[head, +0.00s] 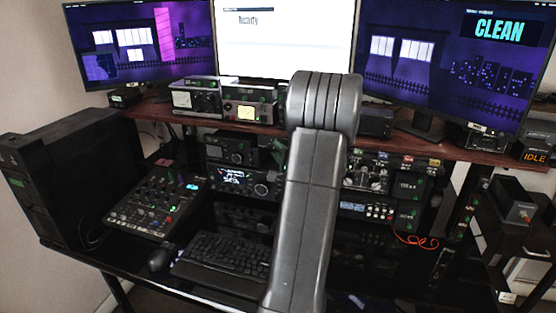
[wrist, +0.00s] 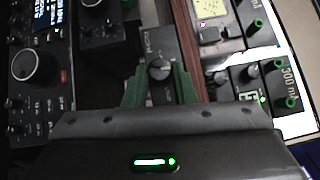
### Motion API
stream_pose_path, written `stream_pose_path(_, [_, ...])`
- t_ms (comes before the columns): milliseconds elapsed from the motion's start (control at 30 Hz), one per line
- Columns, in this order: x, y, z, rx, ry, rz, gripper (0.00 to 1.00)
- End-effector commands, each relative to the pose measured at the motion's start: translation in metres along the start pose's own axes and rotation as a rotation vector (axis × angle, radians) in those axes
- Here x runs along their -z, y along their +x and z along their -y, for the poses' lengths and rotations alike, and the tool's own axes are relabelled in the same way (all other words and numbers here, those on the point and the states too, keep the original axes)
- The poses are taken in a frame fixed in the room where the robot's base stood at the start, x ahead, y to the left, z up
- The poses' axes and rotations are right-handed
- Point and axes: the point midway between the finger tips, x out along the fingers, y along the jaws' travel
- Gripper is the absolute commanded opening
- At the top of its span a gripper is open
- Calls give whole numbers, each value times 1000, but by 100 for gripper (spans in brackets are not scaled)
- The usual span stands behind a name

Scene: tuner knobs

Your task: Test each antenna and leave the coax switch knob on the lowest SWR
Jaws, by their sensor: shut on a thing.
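In the wrist view, my gripper (wrist: 160,80) has its two green fingers on either side of a small dark round knob (wrist: 160,69). The knob sits on a narrow dark switch box (wrist: 158,42) with small, unreadable markings. The fingers are shut on the knob. A meter with a lit yellow face (wrist: 215,14) is at the top right of the wrist view. It also seems to show in the head view (head: 247,111), on the shelf; I cannot read its needle. In the head view my arm hides the gripper and the knob.
A radio with a large dial (wrist: 38,66) lies left of the switch box, and a wooden shelf edge (wrist: 190,50) right of it. Below the monitors stand a mixer (head: 155,203), a keyboard (head: 222,253) and several radios. The middle monitor (head: 285,40) reads "Ready".

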Motion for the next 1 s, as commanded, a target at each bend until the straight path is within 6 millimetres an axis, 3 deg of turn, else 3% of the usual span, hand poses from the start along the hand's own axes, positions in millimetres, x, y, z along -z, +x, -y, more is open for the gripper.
stream_pose_path(100, [1, -1, -11, 43, 39, 1, 1])
stream_pose_path(1000, [-1, 1, -15, 360, 361, 1, 1])
